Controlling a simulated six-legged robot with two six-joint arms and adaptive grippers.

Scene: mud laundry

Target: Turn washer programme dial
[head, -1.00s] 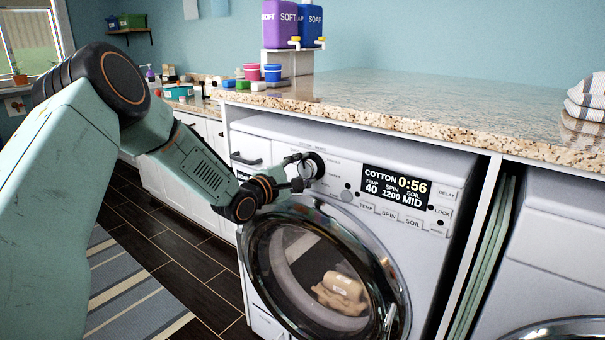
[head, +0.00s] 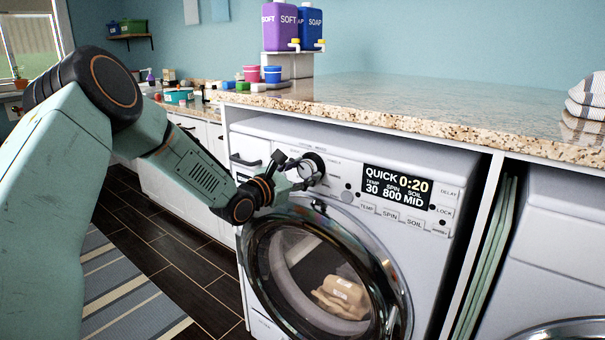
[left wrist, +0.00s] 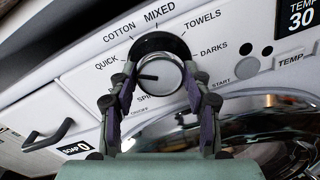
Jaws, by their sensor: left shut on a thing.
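The washer (head: 270,137) stands under the counter with its round door shut. Its programme dial (head: 313,166) is a silver knob in a black ring at the top of the front panel. In the left wrist view the dial (left wrist: 158,75) sits between my fingers, its dark pointer line turned left toward QUICK. The display (head: 397,188) reads QUICK 0:20, 30, 800, MID. My left gripper (head: 307,172) is shut on the dial, one finger on each side; it also shows in the left wrist view (left wrist: 160,95). My right gripper is not in view.
The door (head: 318,270) with tan cloth behind its glass lies just below my left gripper. The granite counter (head: 420,105) overhangs above. Purple and blue soap bottles (head: 292,25) stand on a raised shelf. A drawer handle (left wrist: 48,135) is left of the dial.

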